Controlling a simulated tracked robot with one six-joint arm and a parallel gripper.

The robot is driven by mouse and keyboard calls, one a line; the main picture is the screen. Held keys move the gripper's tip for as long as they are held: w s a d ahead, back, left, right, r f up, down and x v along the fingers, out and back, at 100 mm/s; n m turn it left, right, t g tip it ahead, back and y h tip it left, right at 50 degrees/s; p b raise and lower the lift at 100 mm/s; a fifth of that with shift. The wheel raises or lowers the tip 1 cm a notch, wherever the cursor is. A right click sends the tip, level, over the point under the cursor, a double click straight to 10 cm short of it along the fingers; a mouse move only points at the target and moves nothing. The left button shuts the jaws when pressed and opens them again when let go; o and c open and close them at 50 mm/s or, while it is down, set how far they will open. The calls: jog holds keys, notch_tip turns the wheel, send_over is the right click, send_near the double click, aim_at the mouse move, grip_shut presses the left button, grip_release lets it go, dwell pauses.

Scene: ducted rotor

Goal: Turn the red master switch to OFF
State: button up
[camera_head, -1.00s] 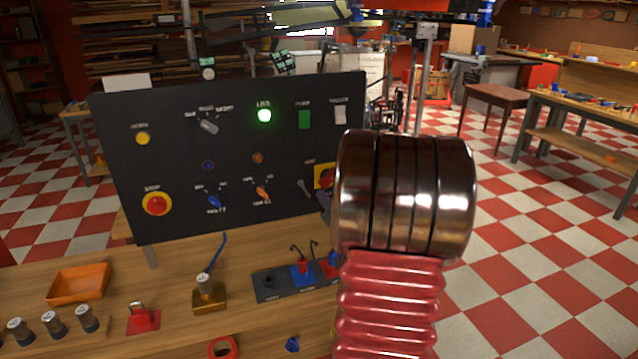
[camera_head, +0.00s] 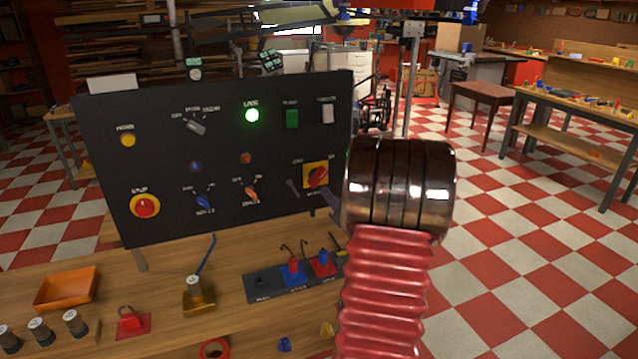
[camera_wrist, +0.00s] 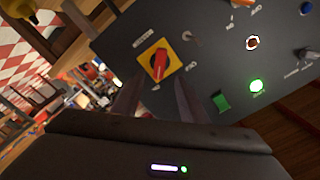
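The red master switch (camera_head: 316,176) is a red knob on a yellow square plate at the lower right of the black control panel (camera_head: 225,150). It also shows in the wrist view (camera_wrist: 160,62), its handle slanting between the lettering at the plate's corners. My gripper (camera_wrist: 158,82) has its two fingers spread apart and empty, pointing at the panel. The switch appears ahead, between and beyond the fingertips, with no visible contact. In the head view my arm hides most of the gripper; one grey finger shows just below and right of the switch.
A small toggle lever (camera_head: 292,188) sits just left of the switch. A green lamp (camera_head: 252,115) is lit, and a red stop button (camera_head: 145,206) is at lower left. Lockout padlocks and a rack (camera_head: 262,284) stand on the bench below. Open floor lies to the right.

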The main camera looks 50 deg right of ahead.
aim_at(319, 180)
jog(key=x, duration=1.1)
jog(key=shift+w+d, duration=0.1)
jog(key=shift+w, duration=0.05)
jog(key=c, duration=0.9)
jog(key=shift+a, duration=0.2)
grip_shut()
jog(key=shift+d, duration=0.1)
